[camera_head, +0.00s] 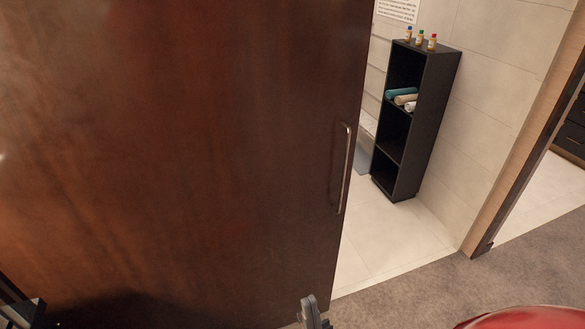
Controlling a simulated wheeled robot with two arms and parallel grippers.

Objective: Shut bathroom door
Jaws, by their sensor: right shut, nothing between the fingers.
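The bathroom door (190,140) is a large dark reddish-brown wooden panel filling the left and middle of the head view. A slim vertical metal handle (345,170) sits near its right edge. The door is open: a wide gap lies between that edge and the wooden door frame (520,135) on the right. My right gripper (309,308) shows only in small part at the bottom edge, below the handle and near the door's lower right corner. It is shut and empty, apart from the handle.
Through the gap is a pale tiled room with a tall black shelf (428,125) holding rolled towels (402,95) and several small bottles (420,38). Grey carpet (420,300) lies before the doorway. A red rounded surface fills the bottom right corner.

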